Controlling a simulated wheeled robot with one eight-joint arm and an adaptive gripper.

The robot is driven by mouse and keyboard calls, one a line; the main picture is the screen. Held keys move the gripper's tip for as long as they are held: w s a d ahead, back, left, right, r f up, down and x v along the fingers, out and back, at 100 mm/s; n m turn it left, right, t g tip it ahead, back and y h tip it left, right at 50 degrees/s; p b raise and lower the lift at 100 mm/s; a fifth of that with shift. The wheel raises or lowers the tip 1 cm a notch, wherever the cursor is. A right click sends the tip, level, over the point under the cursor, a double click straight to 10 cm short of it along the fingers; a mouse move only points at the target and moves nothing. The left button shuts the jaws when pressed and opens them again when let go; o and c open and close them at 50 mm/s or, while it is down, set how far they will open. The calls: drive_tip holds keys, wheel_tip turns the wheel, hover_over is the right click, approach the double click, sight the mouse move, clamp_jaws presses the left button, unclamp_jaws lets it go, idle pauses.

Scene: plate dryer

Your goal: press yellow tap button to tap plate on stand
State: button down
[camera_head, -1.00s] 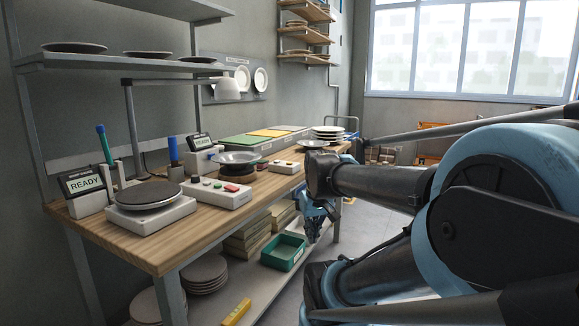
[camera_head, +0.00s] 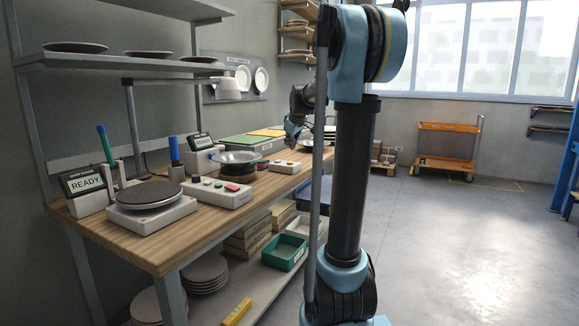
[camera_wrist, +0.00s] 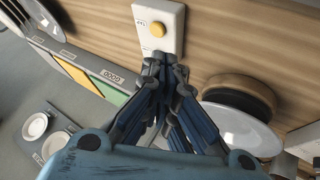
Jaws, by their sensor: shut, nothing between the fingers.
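The yellow tap button (camera_wrist: 157,29) sits on a small white box (camera_wrist: 153,12) in the wrist view; the box also shows in the head view (camera_head: 285,168) on the bench. A grey plate (camera_head: 237,157) rests on a dark round stand (camera_head: 238,166) left of that box. In the head view my gripper (camera_head: 291,134) is above the bench's far part.
A control box (camera_head: 218,191) with coloured buttons and a round-topped device (camera_head: 149,196) marked by a READY display (camera_head: 85,184) stand nearer on the wooden bench. Stacked plates (camera_wrist: 30,20) and coloured panels (camera_wrist: 85,75) lie near my gripper. A shelf (camera_head: 120,63) overhangs the bench.

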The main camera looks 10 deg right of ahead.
drive_tip(key=w+r+n+t, duration=0.1)
drive_tip(key=w+r, duration=0.1)
drive_tip(key=w, duration=0.7)
drive_tip(key=shift+f, duration=0.15)
drive_tip(key=shift+f, duration=4.3)
drive_tip(key=shift+f, duration=0.8)
drive_tip(key=shift+r, duration=0.85)
drive_tip(key=shift+r, duration=0.15)
drive_tip(key=shift+r, duration=2.4)
